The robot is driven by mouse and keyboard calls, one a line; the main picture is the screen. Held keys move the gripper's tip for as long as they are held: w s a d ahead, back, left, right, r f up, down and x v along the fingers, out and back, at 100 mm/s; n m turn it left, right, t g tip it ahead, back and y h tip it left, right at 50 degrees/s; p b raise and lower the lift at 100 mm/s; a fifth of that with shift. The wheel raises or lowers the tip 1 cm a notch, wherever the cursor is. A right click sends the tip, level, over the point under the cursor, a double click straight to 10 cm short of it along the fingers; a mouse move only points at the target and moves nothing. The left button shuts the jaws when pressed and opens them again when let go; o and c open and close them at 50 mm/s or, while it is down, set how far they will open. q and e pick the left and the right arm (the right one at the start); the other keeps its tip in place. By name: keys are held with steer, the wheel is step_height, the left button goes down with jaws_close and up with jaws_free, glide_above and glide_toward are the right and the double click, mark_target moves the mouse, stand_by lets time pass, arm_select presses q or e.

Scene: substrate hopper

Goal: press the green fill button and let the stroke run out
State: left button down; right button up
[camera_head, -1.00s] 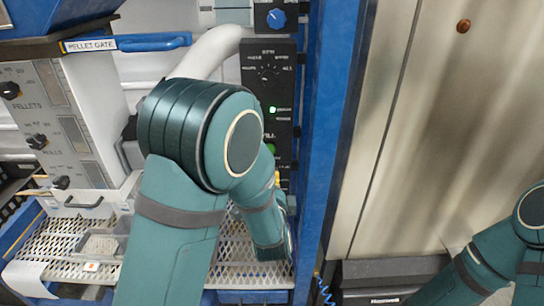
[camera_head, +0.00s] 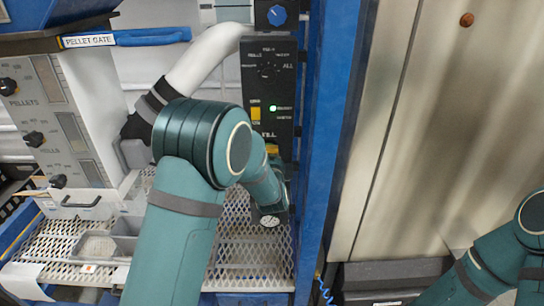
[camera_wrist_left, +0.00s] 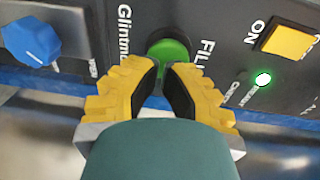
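The round green fill button (camera_wrist_left: 170,54) sits on a black panel (camera_head: 285,76) beside the word FILL. In the left wrist view my left gripper (camera_wrist_left: 162,67) has its two yellow fingers right in front of the button, with a narrow gap between the tips. The tips overlap the button's near edge; I cannot tell whether they touch it. In the head view my teal left arm reaches the panel, one yellow finger (camera_head: 272,150) shows below FILL, and the button is hidden. My right arm shows at the right edge; its gripper is out of view.
A lit green lamp (camera_wrist_left: 263,79) and a yellow ON button (camera_wrist_left: 288,39) are beside the button. A blue knob (camera_wrist_left: 31,41) is on the panel's other side. A blue post (camera_head: 325,100) and steel door (camera_head: 450,120) stand right. A mesh shelf (camera_head: 240,255) lies below.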

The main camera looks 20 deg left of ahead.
arm_select(q)
steer(key=shift+w+a+r, duration=0.1)
steer(key=shift+w+a, duration=0.1)
steer(key=shift+w, duration=0.2)
steer(key=shift+w+a+r, duration=0.1)
steer(key=shift+w+a, duration=0.05)
steer(key=shift+w, duration=0.25)
arm_select(e)
steer(key=shift+w+a+r, duration=0.1)
steer(key=shift+r, duration=0.15)
